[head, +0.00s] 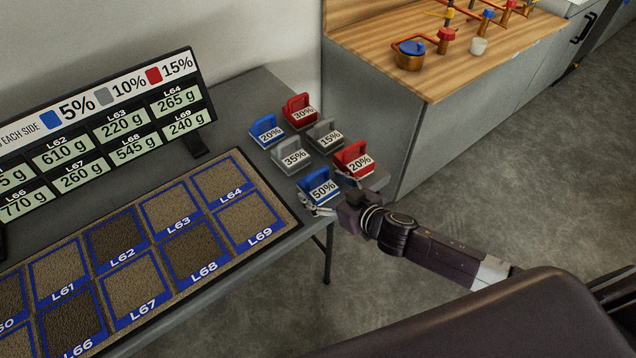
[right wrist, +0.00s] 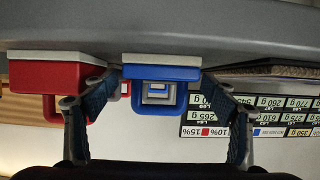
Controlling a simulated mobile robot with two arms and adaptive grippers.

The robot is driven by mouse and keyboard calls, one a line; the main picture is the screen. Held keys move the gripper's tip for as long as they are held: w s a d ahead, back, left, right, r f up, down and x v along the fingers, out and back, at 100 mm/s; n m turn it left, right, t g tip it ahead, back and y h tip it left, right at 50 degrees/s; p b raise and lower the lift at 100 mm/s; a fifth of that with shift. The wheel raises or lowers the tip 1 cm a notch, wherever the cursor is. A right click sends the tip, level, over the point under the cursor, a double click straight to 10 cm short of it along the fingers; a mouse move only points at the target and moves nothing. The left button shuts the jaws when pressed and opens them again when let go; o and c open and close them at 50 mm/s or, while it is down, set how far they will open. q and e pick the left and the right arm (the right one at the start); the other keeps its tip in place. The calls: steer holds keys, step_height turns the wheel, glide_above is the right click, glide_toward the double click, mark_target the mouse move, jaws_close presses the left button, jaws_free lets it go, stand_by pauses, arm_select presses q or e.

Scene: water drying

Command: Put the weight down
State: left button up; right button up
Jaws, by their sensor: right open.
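The blue weight marked 50% (head: 320,187) stands upright on the grey table at its right edge. My right gripper (head: 326,204) is at the table edge, right against the near side of this weight in the head view. In the right wrist view, which is upside down, the open fingers (right wrist: 160,92) lie to either side of the blue weight (right wrist: 160,72) and its handle. A gap shows between the fingers and the handle. The red weight marked 20% (head: 353,160) stands close beside it. My left gripper is not in view.
More weights stand behind: grey 35% (head: 291,157), grey 15% (head: 325,135), blue 20% (head: 267,131) and red 30% (head: 299,111). A mat of labelled squares (head: 150,240) and a sign board (head: 110,125) are at left. A wooden counter (head: 440,75) stands behind. The floor at right is clear.

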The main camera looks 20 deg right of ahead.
mark_target(318, 181)
steer(key=shift+x, duration=1.25)
steer(key=shift+s, duration=0.1)
steer(key=shift+c, duration=0.6)
steer(key=c, duration=1.5)
